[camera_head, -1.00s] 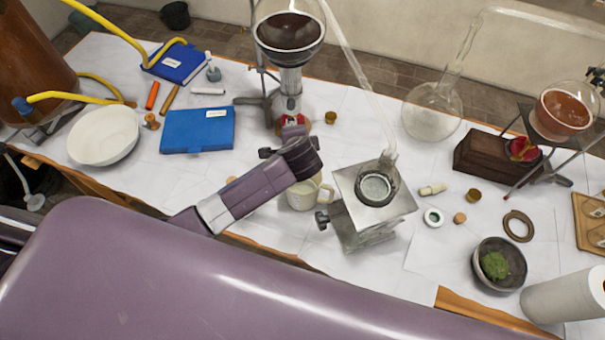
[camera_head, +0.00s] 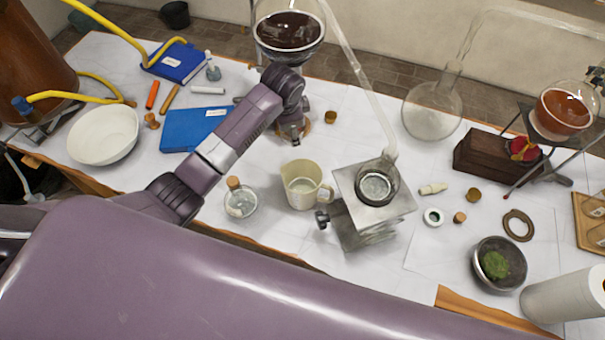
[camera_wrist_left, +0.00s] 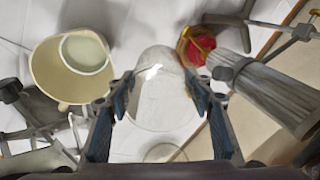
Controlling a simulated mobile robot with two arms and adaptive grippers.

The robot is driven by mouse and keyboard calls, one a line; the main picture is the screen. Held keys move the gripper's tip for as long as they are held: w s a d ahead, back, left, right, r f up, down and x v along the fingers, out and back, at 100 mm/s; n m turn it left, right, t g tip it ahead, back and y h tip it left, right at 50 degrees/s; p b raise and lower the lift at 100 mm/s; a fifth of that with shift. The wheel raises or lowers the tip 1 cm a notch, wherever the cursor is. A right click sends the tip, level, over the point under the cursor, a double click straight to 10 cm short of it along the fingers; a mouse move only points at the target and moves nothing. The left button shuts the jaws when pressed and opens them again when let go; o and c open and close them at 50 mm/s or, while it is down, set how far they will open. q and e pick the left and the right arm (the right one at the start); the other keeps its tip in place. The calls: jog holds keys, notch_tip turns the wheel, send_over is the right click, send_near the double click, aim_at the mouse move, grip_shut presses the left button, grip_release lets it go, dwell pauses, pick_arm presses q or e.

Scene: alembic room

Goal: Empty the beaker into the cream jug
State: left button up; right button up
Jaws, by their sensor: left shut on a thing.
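The cream jug (camera_head: 303,187) stands upright on the table, its handle to the right. It also shows in the left wrist view (camera_wrist_left: 45,75), with a pale round surface inside. My left gripper (camera_head: 292,132) is behind the jug, near the burner under the tall stand. In the left wrist view, my left gripper (camera_wrist_left: 160,88) is shut on a clear glass vessel, seemingly the beaker (camera_wrist_left: 155,100). I cannot tell its contents or exact tilt. The beaker is not clearly visible in the head view. My right gripper is not in view.
A stand with a brown-filled flask (camera_head: 289,32) is behind. The red-topped burner (camera_wrist_left: 193,50) is close to the held glass.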

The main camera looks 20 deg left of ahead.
pick_arm(q)
jog(key=shift+w+a+r+g+h, duration=0.25)
jog(key=shift+w+a+g+h, duration=0.15)
jog(key=shift+w+g+h, duration=0.45)
jog(key=shift+w+a+f+g+b, duration=0.1)
jog(key=shift+a+f+g+b, duration=0.05)
jog(key=shift+g+b, duration=0.35)
jog(key=shift+g, duration=0.25)
